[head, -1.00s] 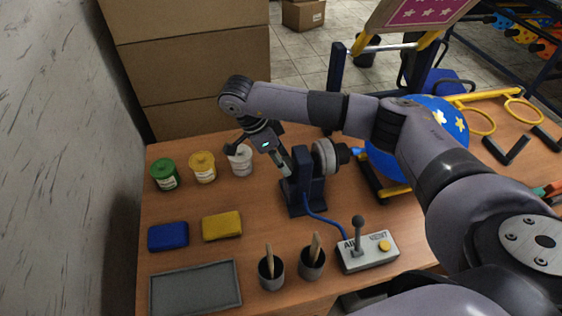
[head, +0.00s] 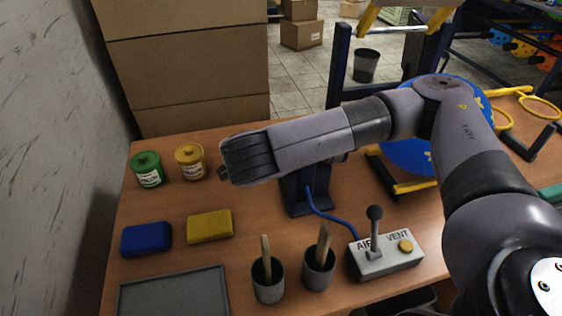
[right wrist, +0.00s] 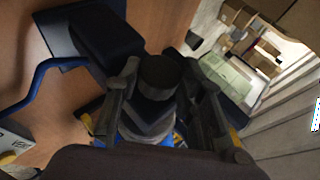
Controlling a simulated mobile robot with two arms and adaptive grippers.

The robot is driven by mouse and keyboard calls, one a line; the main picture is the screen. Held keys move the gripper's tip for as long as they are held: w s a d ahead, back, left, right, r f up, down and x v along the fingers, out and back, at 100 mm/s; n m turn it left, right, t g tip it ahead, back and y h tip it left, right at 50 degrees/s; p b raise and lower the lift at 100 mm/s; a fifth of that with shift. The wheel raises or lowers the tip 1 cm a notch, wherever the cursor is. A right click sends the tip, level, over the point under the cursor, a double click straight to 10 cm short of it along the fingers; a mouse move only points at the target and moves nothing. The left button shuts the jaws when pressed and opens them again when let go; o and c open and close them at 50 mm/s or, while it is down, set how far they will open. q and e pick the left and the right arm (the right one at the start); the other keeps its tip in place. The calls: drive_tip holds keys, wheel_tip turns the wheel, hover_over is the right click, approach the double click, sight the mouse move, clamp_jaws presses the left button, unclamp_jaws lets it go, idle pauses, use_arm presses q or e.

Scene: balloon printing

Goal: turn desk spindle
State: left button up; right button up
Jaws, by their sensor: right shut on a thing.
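The desk spindle stands on the wooden desk. In the head view my right arm covers its upper part, and only its dark stand (head: 298,194) and blue hose (head: 325,215) show. In the right wrist view a dark round knob (right wrist: 160,73) sits between the fingers of my right gripper (right wrist: 160,88), which is shut on it. The dark stand (right wrist: 103,33) is at upper left there. A blue balloon with yellow stars (head: 412,155) is right of the stand, partly behind my arm. My left gripper is not in view.
A control box with a lever (head: 385,253) is at the desk's front right, beside two cups with sticks (head: 268,280). Blue (head: 146,239) and yellow (head: 210,226) pads, a grey tray (head: 172,278), and green (head: 147,170) and yellow (head: 190,162) jars are at left.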

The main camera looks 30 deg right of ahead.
drive_tip(key=t+b, duration=0.1)
drive_tip(key=t+h+b, duration=0.1)
drive_tip(key=b, duration=0.1)
drive_tip(key=shift+s+f+m+t, duration=0.1)
drive_tip(key=shift+f+m+t, duration=0.2)
drive_tip(key=shift+f+t, duration=0.1)
drive_tip(key=shift+m+t+h+b, duration=0.35)
drive_tip(key=shift+t+b, duration=0.35)
drive_tip(key=shift+b, duration=0.6)
drive_tip(key=shift+s, duration=0.1)
drive_tip(key=o, duration=1.1)
drive_tip(key=shift+r, duration=0.1)
drive_tip(key=shift+o, duration=0.2)
drive_tip(key=shift+r, duration=0.1)
